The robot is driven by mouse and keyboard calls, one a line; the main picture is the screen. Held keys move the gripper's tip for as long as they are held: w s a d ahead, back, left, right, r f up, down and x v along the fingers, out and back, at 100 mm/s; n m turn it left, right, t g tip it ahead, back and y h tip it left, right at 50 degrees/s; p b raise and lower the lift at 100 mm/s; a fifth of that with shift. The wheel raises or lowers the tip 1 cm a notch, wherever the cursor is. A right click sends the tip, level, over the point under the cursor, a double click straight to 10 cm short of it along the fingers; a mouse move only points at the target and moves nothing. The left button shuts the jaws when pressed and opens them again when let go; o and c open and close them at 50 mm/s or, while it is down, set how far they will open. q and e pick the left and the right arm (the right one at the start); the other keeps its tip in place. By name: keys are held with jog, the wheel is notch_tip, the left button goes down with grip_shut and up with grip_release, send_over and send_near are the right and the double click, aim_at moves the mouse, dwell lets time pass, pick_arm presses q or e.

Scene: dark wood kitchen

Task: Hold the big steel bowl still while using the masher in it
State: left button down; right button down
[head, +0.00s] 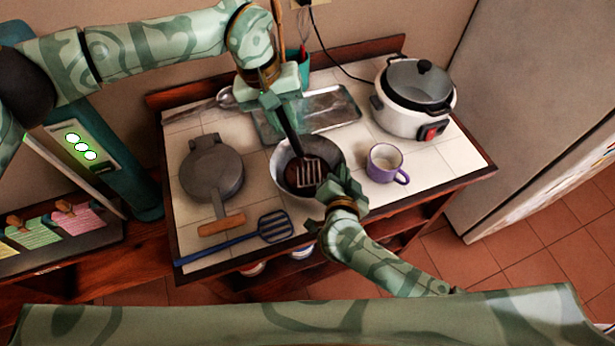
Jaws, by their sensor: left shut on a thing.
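The big steel bowl (281,178) stands on the white tiled worktop, near its middle. The masher (310,172) has a dark handle and a slotted metal head, and its head is inside the bowl. My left gripper (270,101) comes down from above and is shut on the masher's handle, which slants down to the right. My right gripper (341,187) is at the bowl's right rim and covers part of it. Its fingers are small here, and I cannot tell whether they are closed on the rim. Dark contents show in the bowl beneath the masher head.
A grey round press pan (213,170) and a blue slotted turner (275,226) lie left of the bowl. A purple-and-white mug (385,163) stands close on the right, with a rice cooker (415,100) behind it. A metal tray (335,108) lies behind the bowl.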

pick_arm(q)
jog(key=shift+f, duration=1.1)
jog(key=shift+a, duration=0.1)
jog(key=shift+r, duration=0.1)
jog(key=shift+r, duration=1.55)
jog(key=shift+r, duration=0.1)
jog(key=shift+r, duration=4.35)
notch_tip(320, 180, up, 4)
jog(key=shift+f, duration=0.1)
